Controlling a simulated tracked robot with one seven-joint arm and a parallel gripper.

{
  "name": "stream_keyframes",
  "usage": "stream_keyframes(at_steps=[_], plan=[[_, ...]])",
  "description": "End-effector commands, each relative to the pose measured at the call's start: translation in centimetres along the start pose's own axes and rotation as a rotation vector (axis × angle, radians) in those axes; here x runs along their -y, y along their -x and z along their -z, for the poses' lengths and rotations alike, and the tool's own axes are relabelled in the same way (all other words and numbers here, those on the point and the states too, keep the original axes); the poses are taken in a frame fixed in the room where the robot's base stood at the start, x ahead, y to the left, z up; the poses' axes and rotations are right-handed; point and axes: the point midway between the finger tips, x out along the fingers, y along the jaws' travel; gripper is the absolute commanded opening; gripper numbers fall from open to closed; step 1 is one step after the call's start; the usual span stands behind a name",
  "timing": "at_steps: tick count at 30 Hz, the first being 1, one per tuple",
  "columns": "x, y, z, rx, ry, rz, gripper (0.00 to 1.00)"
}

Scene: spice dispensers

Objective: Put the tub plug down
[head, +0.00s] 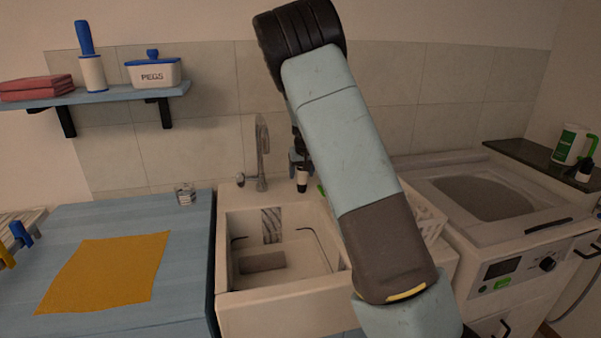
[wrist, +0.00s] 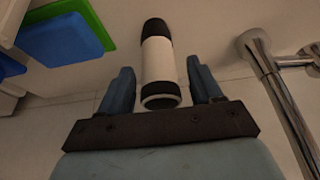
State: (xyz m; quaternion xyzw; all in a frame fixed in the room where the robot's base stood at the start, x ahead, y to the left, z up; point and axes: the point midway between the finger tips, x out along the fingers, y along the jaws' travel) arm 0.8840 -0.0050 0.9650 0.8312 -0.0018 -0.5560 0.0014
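I cannot pick out a tub plug for certain in either view. A white cylinder with black ends (wrist: 158,62) lies between my fingers in the wrist view. It also shows in the head view (head: 303,178) at the back rim of the sink, below my gripper (head: 299,158). My gripper (wrist: 160,70) has its two blue fingers apart, one on each side of the cylinder. A gap shows between the cylinder and each finger, so it does not look clamped. My arm hides part of the sink's right side in the head view.
The sink (head: 226,262) stands below, with a tap (head: 262,150) just left of my gripper; the tap is close at right in the wrist view (wrist: 275,85). A green and blue block (wrist: 65,35) is at upper left there.

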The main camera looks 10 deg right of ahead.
Motion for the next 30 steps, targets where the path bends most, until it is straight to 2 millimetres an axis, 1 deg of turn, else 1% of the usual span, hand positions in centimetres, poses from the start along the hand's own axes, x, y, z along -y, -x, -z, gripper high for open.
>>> stream_keyframes(at_steps=[8, 11, 14, 24, 30], plan=[[0.1, 0.1, 0.0, 0.0, 0.001, 0.0, 0.67], [0.1, 0.6, 0.1, -0.001, 0.0, 0.001, 0.67], [0.1, 1.7, 0.0, -0.001, 0.002, 0.002, 0.67], [0.2, 8.0, 0.1, -0.004, 0.002, 0.003, 0.67], [0.2, 10.8, 0.1, -0.002, 0.002, 0.002, 0.67]])
